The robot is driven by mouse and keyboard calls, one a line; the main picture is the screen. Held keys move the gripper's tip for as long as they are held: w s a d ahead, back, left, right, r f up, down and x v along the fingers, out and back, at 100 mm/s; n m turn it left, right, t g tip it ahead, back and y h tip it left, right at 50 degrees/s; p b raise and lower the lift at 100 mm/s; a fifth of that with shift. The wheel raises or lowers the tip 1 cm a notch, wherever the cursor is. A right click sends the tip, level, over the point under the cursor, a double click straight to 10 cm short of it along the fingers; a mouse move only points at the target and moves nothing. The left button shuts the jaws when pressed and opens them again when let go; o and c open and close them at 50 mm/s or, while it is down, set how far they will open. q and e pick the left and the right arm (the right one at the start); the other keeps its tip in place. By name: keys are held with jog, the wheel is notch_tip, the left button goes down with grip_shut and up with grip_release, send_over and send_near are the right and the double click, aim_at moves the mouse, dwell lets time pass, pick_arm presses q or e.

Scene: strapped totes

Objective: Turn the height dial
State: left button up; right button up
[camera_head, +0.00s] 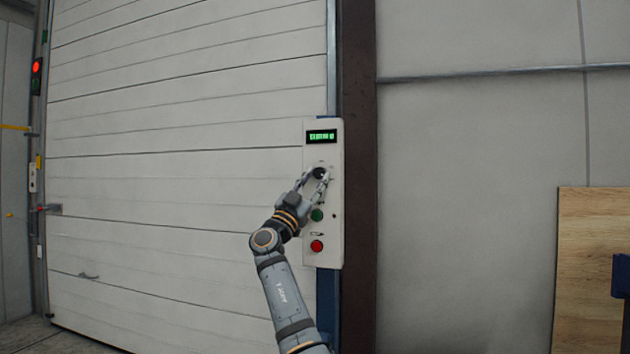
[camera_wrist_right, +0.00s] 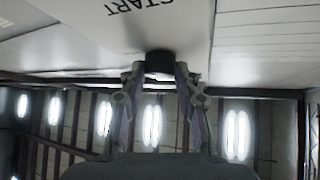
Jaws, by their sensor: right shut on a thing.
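The black height dial (camera_head: 319,173) sits on a pale control panel (camera_head: 325,255), below a small green-lit display (camera_head: 321,136). My right gripper (camera_head: 318,178) is at the panel with its fingers on either side of the dial, shut on it. In the right wrist view the dark dial (camera_wrist_right: 159,64) is between the two fingertips of the gripper (camera_wrist_right: 160,74). Part of the dial is hidden by the fingers. The display text is too small to read surely. My left gripper is not in view.
A green button (camera_head: 317,215) and a red button (camera_head: 317,246) are on the panel below the dial. A large white sectional door (camera_head: 180,150) is to the left. A dark post (camera_head: 360,200) and grey wall are to the right. A wooden board (camera_head: 585,270) stands at the right edge.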

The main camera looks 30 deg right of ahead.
jog(key=o, duration=1.1)
jog(key=shift+f, duration=0.1)
jog(key=shift+o, duration=0.2)
jog(key=v, duration=1.2)
